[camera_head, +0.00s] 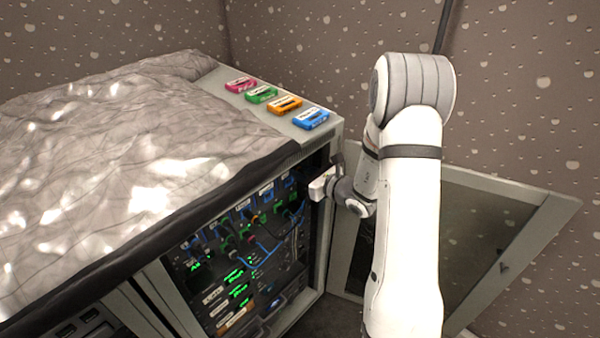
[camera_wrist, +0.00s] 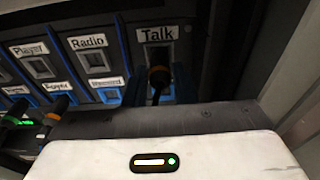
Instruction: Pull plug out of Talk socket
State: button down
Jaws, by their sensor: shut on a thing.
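The Talk socket (camera_wrist: 158,52) is at the top middle of the wrist view, under a white label reading "Talk". A dark plug with an orange band (camera_wrist: 159,76) sits at the socket's lower part; whether it is fully seated cannot be told. A dark cable hangs down from it. My gripper (camera_wrist: 150,92) is shut on the plug, with blue-tinted fingers on either side of it. In the head view my gripper (camera_head: 322,184) reaches into the upper right of the open rack, and the plug is hidden there.
Other sockets labelled Radio (camera_wrist: 96,60) and Player (camera_wrist: 38,67) lie to the left. Blue cables (camera_head: 266,246) hang in the rack. The rack's open door (camera_head: 540,225) stands at right. Several coloured cassettes (camera_head: 285,104) lie on top.

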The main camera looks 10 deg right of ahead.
jog(key=shift+s+d, duration=0.15)
jog(key=shift+s, duration=0.05)
jog(key=shift+f+b+v, duration=0.15)
jog(key=shift+b+v, duration=0.05)
jog(key=shift+v, duration=0.8)
jog(key=shift+f+b+v, duration=0.2)
jog(key=shift+v, duration=0.8)
jog(key=shift+s+d, duration=0.1)
